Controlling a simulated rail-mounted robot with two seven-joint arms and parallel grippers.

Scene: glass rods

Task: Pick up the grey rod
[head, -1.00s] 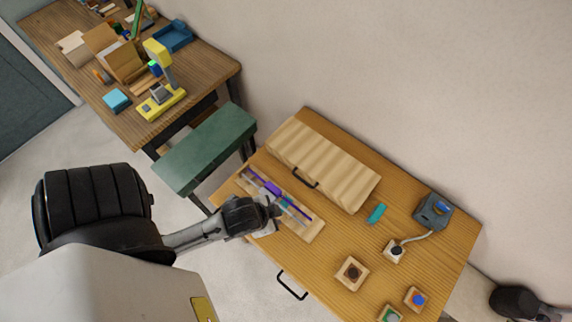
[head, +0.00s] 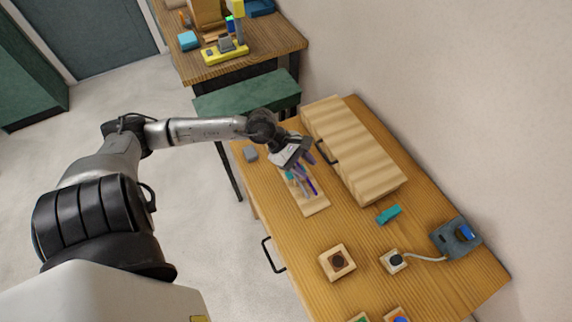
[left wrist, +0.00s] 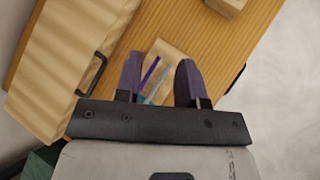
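My left gripper (head: 304,165) hangs over the pale wooden rod holder (head: 316,205), at its far end. In the left wrist view its two fingers (left wrist: 158,62) stand apart, with nothing clearly held between them. A purple rod (left wrist: 150,72) and a teal rod (left wrist: 153,92) show beyond the gap between the fingers, over the holder (left wrist: 176,53). In the head view the purple rod (head: 312,186) is partly hidden by the fingers. I cannot make out the grey rod with certainty; the gripper covers part of the holder. My right gripper is not in view.
A ribbed wooden box with a black handle (head: 350,148) stands close right of the holder.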

